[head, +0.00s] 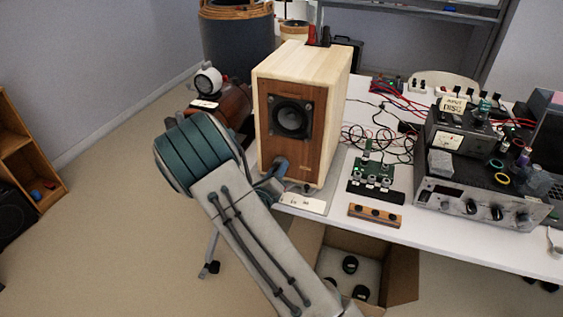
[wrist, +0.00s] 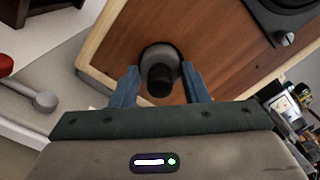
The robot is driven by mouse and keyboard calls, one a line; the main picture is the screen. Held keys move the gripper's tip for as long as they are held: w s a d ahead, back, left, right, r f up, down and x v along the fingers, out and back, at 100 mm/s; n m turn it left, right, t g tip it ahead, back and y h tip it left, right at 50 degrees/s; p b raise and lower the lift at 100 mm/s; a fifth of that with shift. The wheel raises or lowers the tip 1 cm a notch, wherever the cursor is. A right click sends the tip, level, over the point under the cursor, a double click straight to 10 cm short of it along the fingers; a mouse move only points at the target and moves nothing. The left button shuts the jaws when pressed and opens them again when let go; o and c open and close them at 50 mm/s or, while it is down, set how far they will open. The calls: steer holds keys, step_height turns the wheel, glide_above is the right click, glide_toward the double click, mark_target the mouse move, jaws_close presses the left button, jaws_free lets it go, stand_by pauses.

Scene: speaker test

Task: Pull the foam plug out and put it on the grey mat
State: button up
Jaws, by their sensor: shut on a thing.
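The wooden speaker (head: 302,160) stands upright on the table, its brown front towards me. In the wrist view, the dark foam plug (wrist: 160,82) is at the round port (wrist: 150,53) low on the speaker front (wrist: 205,35). My gripper (wrist: 160,86) has its blue fingers on both sides of the plug and is shut on it. I cannot tell how deep the plug sits. In the head view, my gripper (head: 279,170) is at the speaker's lower front, and its fingers hide the plug. A grey mat (head: 336,178) lies under and beside the speaker.
A white label card (head: 302,203) lies at the table's front edge. To the right are a green circuit board (head: 372,173), an orange-brown block with knobs (head: 375,215) and a silver amplifier (head: 470,205). An open cardboard box (head: 403,275) stands below the table edge.

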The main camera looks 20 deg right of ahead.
steer(key=p+v, duration=0.1)
steer(key=v, duration=0.6)
stand_by(1.2)
steer(key=shift+s+a, duration=0.1)
